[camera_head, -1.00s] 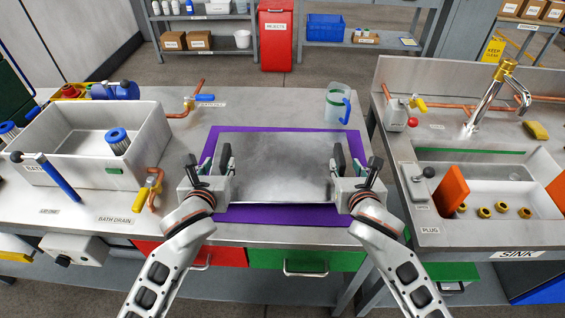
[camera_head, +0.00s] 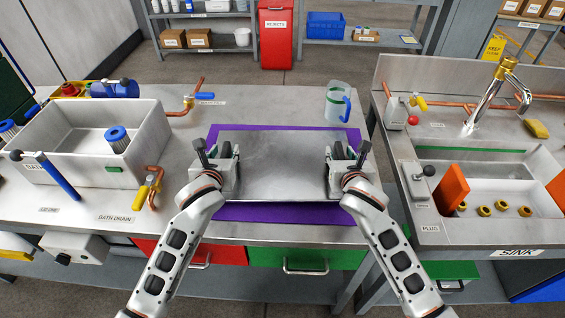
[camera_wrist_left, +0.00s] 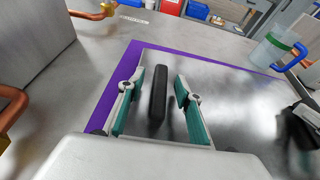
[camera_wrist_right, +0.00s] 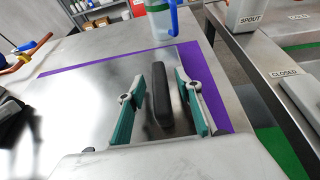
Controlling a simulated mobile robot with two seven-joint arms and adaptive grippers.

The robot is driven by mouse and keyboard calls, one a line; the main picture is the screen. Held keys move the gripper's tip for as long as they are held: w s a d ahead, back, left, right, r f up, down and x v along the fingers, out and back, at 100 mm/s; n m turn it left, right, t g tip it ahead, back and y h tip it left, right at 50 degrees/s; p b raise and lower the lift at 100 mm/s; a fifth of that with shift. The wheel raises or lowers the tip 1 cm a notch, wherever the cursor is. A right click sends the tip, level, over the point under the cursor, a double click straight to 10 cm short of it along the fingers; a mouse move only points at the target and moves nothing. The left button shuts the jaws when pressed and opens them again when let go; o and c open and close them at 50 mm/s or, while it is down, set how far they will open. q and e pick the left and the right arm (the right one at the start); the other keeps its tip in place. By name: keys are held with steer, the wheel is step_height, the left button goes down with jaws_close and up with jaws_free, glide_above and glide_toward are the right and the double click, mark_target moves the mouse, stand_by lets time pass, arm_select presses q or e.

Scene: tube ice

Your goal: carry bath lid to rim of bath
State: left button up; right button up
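The bath lid (camera_head: 282,170) is a flat grey metal plate lying on a purple mat (camera_head: 262,213), with a black upright handle near each end. My left gripper (camera_head: 226,160) is open, its teal pads on either side of the left handle (camera_wrist_left: 158,95) with gaps visible. My right gripper (camera_head: 341,160) is open around the right handle (camera_wrist_right: 161,97) in the same way. The bath (camera_head: 150,137) is a grey open box at the left of the bench, with an open top. A blue-capped cylinder (camera_head: 117,140) stands inside it.
A clear jug (camera_head: 335,105) with a blue handle stands behind the mat's right end. A copper drain pipe with a yellow valve (camera_head: 148,190) lies between bath and mat. A blue-handled tool (camera_head: 58,178) leans at the bath's front. The sink (camera_head: 480,172) is at right.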

arm_select(q)
jaws_close()
arm_select(e)
jaws_close()
arm_select(q)
steer(key=shift+r, duration=0.15)
arm_select(e)
steer(key=shift+r, duration=0.15)
